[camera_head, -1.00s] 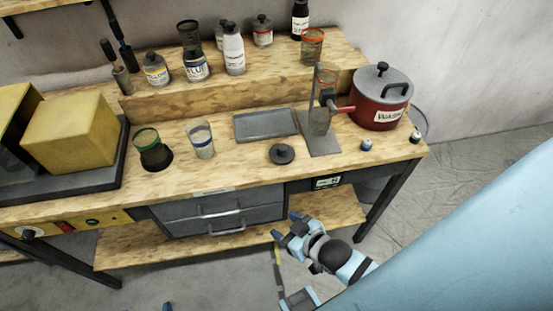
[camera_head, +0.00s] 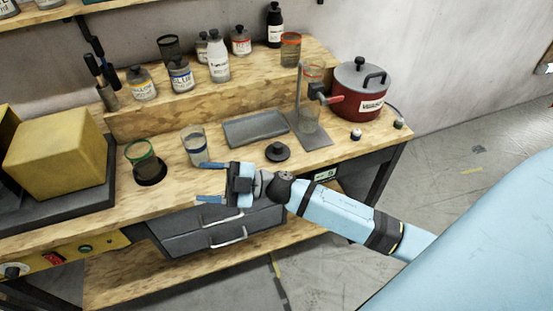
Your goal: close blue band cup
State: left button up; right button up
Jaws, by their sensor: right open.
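The blue band cup (camera_head: 194,147) is a clear cup standing upright on the wooden bench, its band near the rim. A round dark lid with a knob (camera_head: 277,153) lies flat on the bench to its right, apart from it. My right gripper (camera_head: 209,182) reaches in from the right at the bench's front edge. Its two blue-tipped fingers point left, are spread apart and hold nothing. It shows just below the cup and left of the lid in the picture; whether a fingertip touches the cup I cannot tell. My left gripper is out of view.
A green-rimmed cup (camera_head: 146,162) stands left of the cup. A grey tray (camera_head: 255,128) lies behind the lid. A dispenser stand (camera_head: 309,110) and red pot (camera_head: 359,95) stand right. Bottles line the raised shelf. A yellow block (camera_head: 55,153) fills the left.

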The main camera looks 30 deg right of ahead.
jog(key=w+d+f+n+g+h+b, duration=0.4)
jog(key=w+d+n+g+h+b, duration=0.1)
jog(key=d+n+g+h, duration=0.5)
jog(key=w+d+r+m+h, duration=0.2)
jog(key=d+h, duration=0.1)
jog(key=d, duration=0.2)
jog(key=w+d+r+m+h+b, duration=0.1)
jog(key=d+m+h, duration=0.1)
jog(key=d, duration=0.3)
jog(key=w+d+r+m+h+b, duration=0.1)
jog(key=w+d+r+m+h, duration=0.1)
jog(key=d+h, duration=0.2)
jog(key=shift+w+d+r, duration=0.35)
jog(key=shift+d, duration=0.4)
jog(key=shift+f, duration=0.15)
